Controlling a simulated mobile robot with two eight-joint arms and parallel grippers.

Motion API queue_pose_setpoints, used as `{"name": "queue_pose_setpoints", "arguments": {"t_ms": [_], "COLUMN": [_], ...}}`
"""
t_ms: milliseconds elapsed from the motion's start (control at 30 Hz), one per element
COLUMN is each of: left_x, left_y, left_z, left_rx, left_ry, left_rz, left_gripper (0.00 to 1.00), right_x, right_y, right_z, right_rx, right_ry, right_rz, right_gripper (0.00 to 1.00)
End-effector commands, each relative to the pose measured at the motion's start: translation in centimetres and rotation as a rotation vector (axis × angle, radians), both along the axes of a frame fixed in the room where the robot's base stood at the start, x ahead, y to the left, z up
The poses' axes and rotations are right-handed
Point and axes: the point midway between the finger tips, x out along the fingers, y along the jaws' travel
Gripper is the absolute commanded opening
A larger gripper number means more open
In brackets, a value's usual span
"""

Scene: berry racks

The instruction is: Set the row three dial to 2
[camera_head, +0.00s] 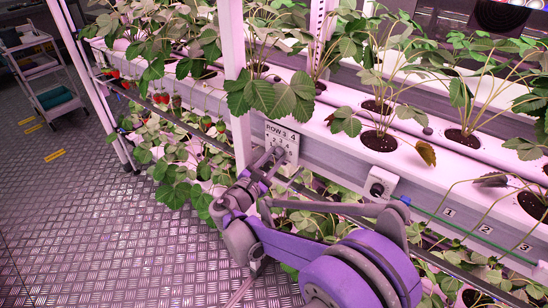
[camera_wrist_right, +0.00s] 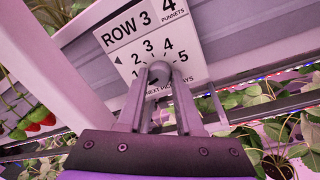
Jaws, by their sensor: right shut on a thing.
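The row three panel (camera_head: 283,137) is a white plate on the rack's front rail, reading "ROW 3" and "4". In the right wrist view the panel (camera_wrist_right: 115,60) shows numbers 1 to 5 in an arc above "NEXT PICK DAYS", partly covered by the fingers. The grey round dial (camera_wrist_right: 158,72) sits at the panel's middle, between my fingertips. My right gripper (camera_head: 264,160) reaches the panel from the front and is shut on the dial; it also shows in the right wrist view (camera_wrist_right: 159,82). I cannot tell which number the dial points to. My left gripper is not in view.
A white rack post (camera_head: 234,70) stands just left of the panel. A small box with a round knob (camera_head: 380,183) is on the rail to the right, and number tags (camera_head: 450,212) follow. Strawberry plants (camera_head: 180,165) hang around.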

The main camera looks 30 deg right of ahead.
Motion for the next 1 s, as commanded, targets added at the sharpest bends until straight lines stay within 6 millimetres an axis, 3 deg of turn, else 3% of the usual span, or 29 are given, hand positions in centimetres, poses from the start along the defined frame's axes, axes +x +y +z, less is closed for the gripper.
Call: {"name": "queue_pose_setpoints", "arguments": {"t_ms": [1000], "left_x": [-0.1], "left_y": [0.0], "left_z": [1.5], "left_rx": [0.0], "left_ry": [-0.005], "left_rz": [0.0], "left_gripper": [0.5], "right_x": [0.3], "right_y": [0.2], "right_z": [-0.2], "right_rx": [0.354], "right_ry": [-0.854], "right_rz": [0.001], "right_gripper": [0.0]}}
